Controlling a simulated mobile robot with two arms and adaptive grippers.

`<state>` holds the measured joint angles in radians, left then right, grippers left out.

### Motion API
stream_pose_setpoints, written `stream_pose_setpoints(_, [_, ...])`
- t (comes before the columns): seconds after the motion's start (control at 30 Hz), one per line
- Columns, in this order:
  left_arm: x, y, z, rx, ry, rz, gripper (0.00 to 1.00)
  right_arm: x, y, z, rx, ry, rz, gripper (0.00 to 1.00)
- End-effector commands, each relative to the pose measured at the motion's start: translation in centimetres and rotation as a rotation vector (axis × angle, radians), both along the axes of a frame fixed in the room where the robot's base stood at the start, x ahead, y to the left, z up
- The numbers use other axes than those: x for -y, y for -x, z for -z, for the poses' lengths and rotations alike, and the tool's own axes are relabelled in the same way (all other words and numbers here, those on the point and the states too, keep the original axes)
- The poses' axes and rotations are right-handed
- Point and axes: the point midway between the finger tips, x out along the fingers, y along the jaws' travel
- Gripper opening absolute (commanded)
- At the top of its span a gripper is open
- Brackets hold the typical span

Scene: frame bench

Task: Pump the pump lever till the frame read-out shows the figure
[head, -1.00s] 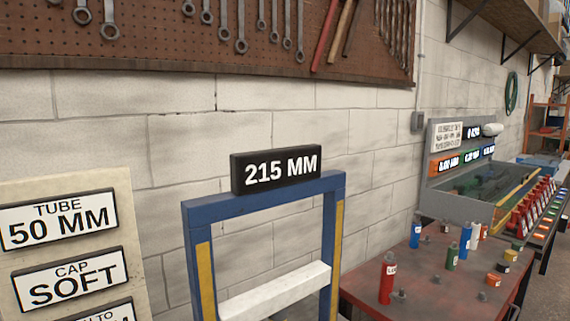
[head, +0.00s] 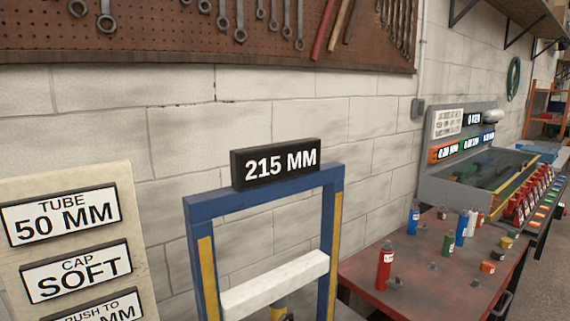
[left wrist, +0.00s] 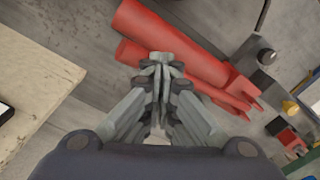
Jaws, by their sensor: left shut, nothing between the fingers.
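The frame read-out (head: 276,163) is a black block on top of the blue press frame (head: 262,193) and shows 215 MM. A white crossbar (head: 275,284) spans the frame lower down. A board (head: 70,178) at the left bears plates reading TUBE 50 MM, CAP SOFT and a partly cut-off PUSH TO figure. In the left wrist view my left gripper (left wrist: 160,60) is shut and empty. Its fingertips overlap thick red bars (left wrist: 185,55); contact cannot be told. I cannot tell whether one is the pump lever. My right gripper is not in view.
Right of the frame, a red-topped table (head: 415,278) holds a red bottle (head: 385,268) and several smaller items. A grey bench unit (head: 450,185) stands beyond. A pale board edge (left wrist: 35,85) lies at the left in the wrist view.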

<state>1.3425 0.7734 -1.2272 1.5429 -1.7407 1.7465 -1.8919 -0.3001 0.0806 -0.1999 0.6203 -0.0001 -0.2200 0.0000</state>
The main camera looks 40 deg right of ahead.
Motion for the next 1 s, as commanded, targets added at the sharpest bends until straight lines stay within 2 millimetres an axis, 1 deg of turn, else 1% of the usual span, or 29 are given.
stream_pose_setpoints(0.33, [0.0,0.0,0.1,0.001,0.000,-0.001,0.00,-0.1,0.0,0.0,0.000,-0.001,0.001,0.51])
stream_pose_setpoints(0.47, [0.0,0.0,0.6,0.000,0.000,-0.001,0.00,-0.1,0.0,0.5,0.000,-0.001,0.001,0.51])
stream_pose_setpoints(1.0, [0.0,0.0,6.6,-0.001,-0.003,-0.001,0.00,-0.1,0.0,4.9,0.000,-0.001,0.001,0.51])
